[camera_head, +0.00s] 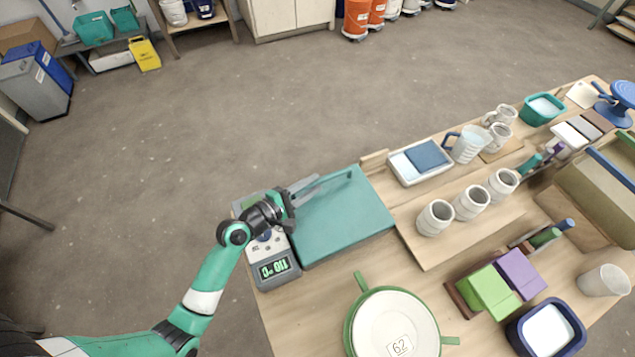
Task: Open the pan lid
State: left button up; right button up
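A wide, flat teal lid (345,222) lies level over a grey device at the near-left edge of the table; I take it as the pan lid. The device's control panel (277,267), with a lit green readout and buttons, sits at the lid's left. My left gripper (333,180) reaches over the lid's far-left part, its two grey fingers visibly apart. A small dark piece shows by the fingertips on the lid; I cannot tell whether the fingers touch it. My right gripper is not in view.
A round green-rimmed container (394,325) stands close in front of the lid. A tray with a blue pad (427,156) and several white cups (435,218) stand to the right. Green and purple blocks (520,272) and a dark blue tub (546,331) are nearer right.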

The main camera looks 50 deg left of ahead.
pick_arm(q)
jog(key=shift+x, duration=1.25)
grip_shut()
dwell(0.4)
